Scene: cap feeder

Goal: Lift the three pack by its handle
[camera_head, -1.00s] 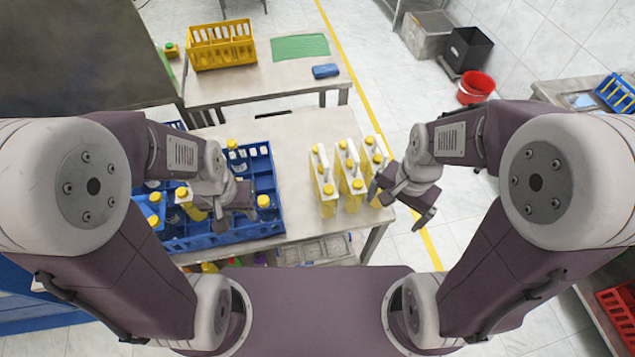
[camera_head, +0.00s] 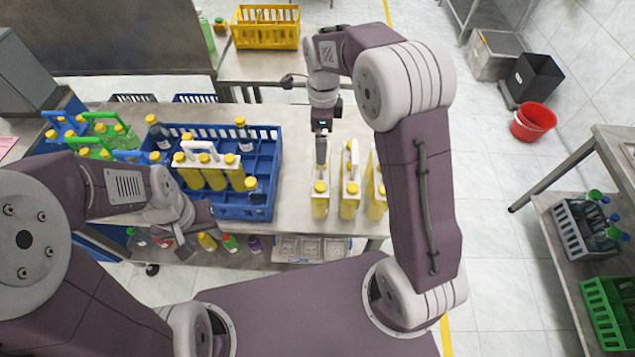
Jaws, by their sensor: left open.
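A three pack of yellow bottles with a white handle (camera_head: 203,148) stands upright at the front of the blue crate (camera_head: 268,150). My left gripper (camera_head: 188,236) is open and empty, low in front of the crate and apart from that pack. Three similar packs stand in a group on the table: a left one (camera_head: 320,205), a middle one (camera_head: 349,205) and a right one (camera_head: 376,205). My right gripper (camera_head: 322,160) points down over the left pack's handle area. It hides that handle, and its jaw gap and any contact cannot be made out.
Blue-handled and green packs (camera_head: 105,130) stand left of the crate. A yellow crate (camera_head: 266,28) is on the back table. Bare tabletop (camera_head: 291,180) lies between crate and packs. A shelf of small bottles and trays (camera_head: 300,248) is below. A red bucket (camera_head: 533,122) stands on the floor.

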